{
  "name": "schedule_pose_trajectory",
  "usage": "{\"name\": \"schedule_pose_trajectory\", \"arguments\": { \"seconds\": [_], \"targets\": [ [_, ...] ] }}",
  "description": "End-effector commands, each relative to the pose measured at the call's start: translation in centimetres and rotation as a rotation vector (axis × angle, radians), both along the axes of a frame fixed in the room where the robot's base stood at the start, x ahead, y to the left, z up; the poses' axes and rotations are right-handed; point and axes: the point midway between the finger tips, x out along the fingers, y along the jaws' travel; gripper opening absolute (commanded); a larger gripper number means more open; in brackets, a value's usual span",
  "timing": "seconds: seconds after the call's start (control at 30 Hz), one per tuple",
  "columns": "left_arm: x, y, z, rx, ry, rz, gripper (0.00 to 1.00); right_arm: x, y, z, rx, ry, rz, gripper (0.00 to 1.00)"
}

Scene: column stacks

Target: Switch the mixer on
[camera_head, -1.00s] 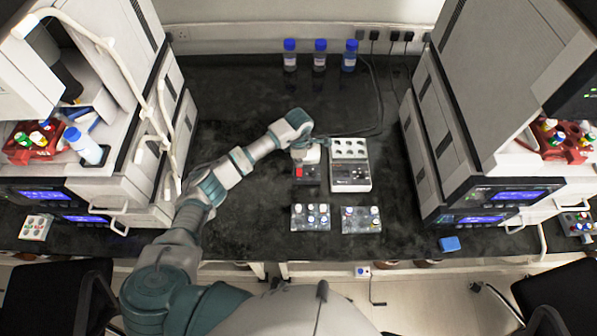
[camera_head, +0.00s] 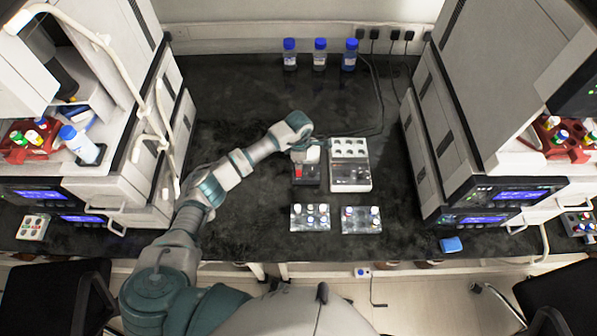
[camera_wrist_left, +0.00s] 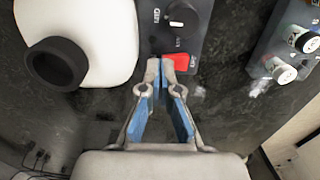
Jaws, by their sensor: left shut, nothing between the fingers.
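The mixer (camera_head: 307,181) is a small dark-based device in the middle of the bench, with a white upper body. Its red switch (camera_head: 298,171) shows small, partly covered. In the left wrist view the white body with a black cup (camera_wrist_left: 57,64), a knob (camera_wrist_left: 176,22) and the red switch (camera_wrist_left: 180,62) show. My left gripper (camera_wrist_left: 160,68) is shut and empty, its tips beside or over the switch's left edge; I cannot tell if they touch it. In the head view my left wrist hangs just behind the mixer and its fingers are hard to make out. My right gripper is not in view.
A white-topped block with wells (camera_head: 350,166) stands close right of the mixer. Two vial racks (camera_head: 310,218) (camera_head: 361,220) sit in front. Three blue-capped bottles (camera_head: 320,55) stand at the back. Tall instruments flank the bench; bare bench lies left of the mixer.

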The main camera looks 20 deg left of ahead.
Motion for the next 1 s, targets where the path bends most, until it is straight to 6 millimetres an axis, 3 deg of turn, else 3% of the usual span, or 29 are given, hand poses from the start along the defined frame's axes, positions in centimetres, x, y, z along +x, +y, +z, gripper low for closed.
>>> {"name": "schedule_pose_trajectory", "arguments": {
  "seconds": [0.57,1.0],
  "targets": [
    [0.0,0.0,-0.6,0.001,0.0,0.0,0.0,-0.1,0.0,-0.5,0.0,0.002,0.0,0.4],
    [0.0,0.1,2.9,0.0,-0.001,0.0,0.0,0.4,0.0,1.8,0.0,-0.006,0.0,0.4]
  ]
}}
